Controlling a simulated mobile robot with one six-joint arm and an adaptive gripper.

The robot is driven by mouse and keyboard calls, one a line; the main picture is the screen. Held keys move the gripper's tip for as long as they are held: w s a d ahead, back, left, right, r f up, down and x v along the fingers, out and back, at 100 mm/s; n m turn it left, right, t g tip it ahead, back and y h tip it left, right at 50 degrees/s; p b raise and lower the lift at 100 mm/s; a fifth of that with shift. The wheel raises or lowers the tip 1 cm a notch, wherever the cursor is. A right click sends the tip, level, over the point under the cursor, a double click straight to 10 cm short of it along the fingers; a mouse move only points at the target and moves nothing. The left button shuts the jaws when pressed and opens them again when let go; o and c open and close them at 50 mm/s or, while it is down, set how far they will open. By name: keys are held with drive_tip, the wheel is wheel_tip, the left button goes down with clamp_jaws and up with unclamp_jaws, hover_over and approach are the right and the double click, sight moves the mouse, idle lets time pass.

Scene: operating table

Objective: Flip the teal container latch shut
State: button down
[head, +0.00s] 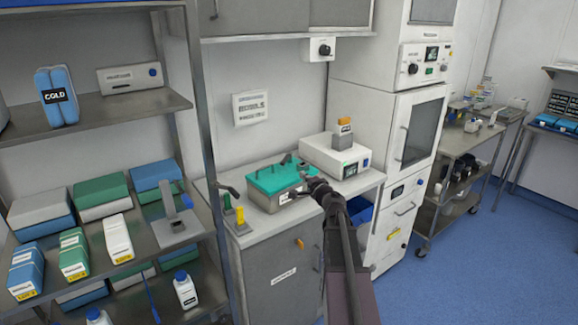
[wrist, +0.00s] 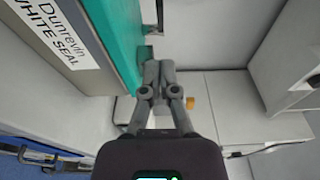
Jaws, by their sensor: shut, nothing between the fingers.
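The container (head: 270,203) has a grey body and a teal lid (head: 268,181), and it stands on the counter. In the wrist view its teal lid (wrist: 125,40) runs along the upper left, beside a white label reading "Dunrevin WHITE SEAL" (wrist: 55,28). A small teal tab (wrist: 146,52), which may be the latch, sticks out from the lid edge just left of my fingertips. My gripper (head: 315,183) is at the right end of the container. In the wrist view my gripper (wrist: 159,66) is shut and empty. I cannot tell whether it touches the tab.
A white instrument box (head: 325,153) stands on the counter behind and right of the container. A small stand with a yellow and a green piece (head: 240,217) is at its left. A steel shelf rack (head: 110,105) stands further left, and a tall white cabinet (head: 415,125) right.

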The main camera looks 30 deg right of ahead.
sight(286, 173)
drive_tip(key=shift+w, duration=0.2)
drive_tip(key=shift+w+d, duration=0.2)
drive_tip(key=shift+w, duration=4.55)
drive_tip(key=shift+w+a, duration=0.55)
drive_tip(key=shift+a, duration=0.35)
drive_tip(key=shift+s, duration=0.15)
